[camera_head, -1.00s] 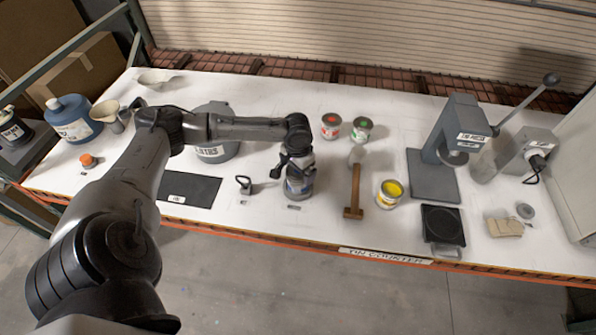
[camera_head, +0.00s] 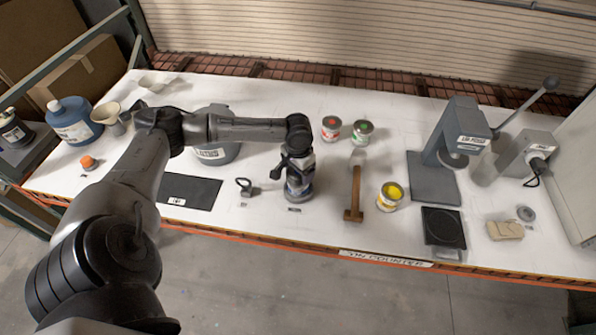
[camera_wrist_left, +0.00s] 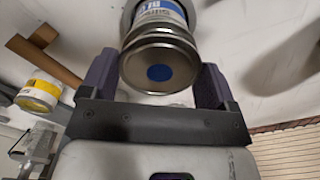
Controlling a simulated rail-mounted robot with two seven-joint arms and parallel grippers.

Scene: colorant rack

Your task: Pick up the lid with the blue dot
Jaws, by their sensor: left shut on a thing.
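The lid with the blue dot (camera_wrist_left: 159,72) faces my left wrist camera, between the two fingers of my left gripper (camera_wrist_left: 155,85). The labelled can (camera_wrist_left: 158,14) shows directly beyond the lid; I cannot tell whether the two are apart. In the head view my left gripper (camera_head: 297,163) points down over the same can (camera_head: 300,186) near the counter's middle. The gripper is shut on the lid, and its wrist hides the lid there. My right gripper is not in view.
Red-topped (camera_head: 331,127) and green-topped (camera_head: 362,130) cans stand behind. A mallet (camera_head: 355,190) and a yellow can (camera_head: 390,196) are to the right. A black looped tool (camera_head: 246,187) and a dark mat (camera_head: 190,191) lie left. A grey press (camera_head: 438,160) stands farther right.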

